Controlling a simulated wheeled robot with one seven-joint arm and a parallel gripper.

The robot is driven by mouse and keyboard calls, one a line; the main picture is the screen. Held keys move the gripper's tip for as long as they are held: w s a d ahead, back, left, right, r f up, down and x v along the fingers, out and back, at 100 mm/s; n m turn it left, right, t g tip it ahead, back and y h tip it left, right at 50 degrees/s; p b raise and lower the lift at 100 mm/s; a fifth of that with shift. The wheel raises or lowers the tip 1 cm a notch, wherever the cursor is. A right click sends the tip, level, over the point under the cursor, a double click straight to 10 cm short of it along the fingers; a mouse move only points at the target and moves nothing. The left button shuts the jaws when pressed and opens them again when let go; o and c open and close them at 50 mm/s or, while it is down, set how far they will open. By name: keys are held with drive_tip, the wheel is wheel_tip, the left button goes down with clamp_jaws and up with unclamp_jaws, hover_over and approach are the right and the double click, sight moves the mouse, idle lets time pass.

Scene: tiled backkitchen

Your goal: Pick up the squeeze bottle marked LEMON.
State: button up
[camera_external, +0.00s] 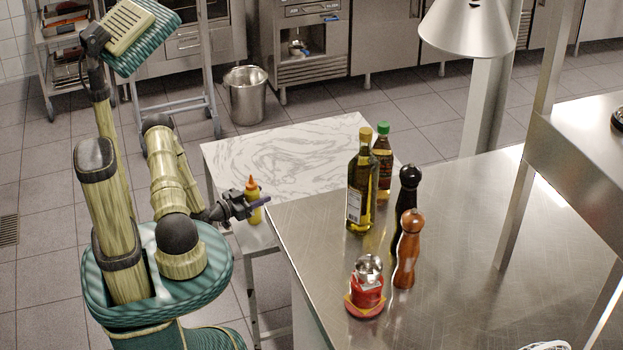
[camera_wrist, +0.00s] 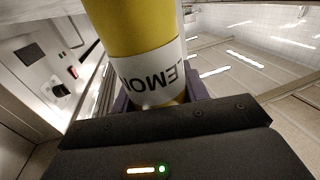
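The yellow squeeze bottle (camera_external: 254,214) has an orange cap and shows upright near the front left corner of the pale table. In the wrist view the LEMON bottle (camera_wrist: 140,30) fills the upper middle, and its white label reads LEMON upside down. My gripper (camera_external: 262,203) reaches it from the left, with a purple finger across its lower body. In the wrist view my gripper's fingers (camera_wrist: 157,100) lie close on both sides with no clear gap, so it looks shut on the bottle. Whether the bottle's base touches the table is hidden.
The pale patterned table (camera_external: 290,150) is otherwise clear. The steel counter (camera_external: 470,230) at right holds an oil bottle (camera_external: 360,190), a dark bottle (camera_external: 383,158), a black mill (camera_external: 406,190), a wooden mill (camera_external: 407,255) and a red jar (camera_external: 367,287). A lamp (camera_external: 468,28) hangs above.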

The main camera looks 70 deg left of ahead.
drive_tip(key=c, duration=0.5)
drive_tip(key=shift+r+p, duration=1.05)
drive_tip(key=shift+r, duration=3.95)
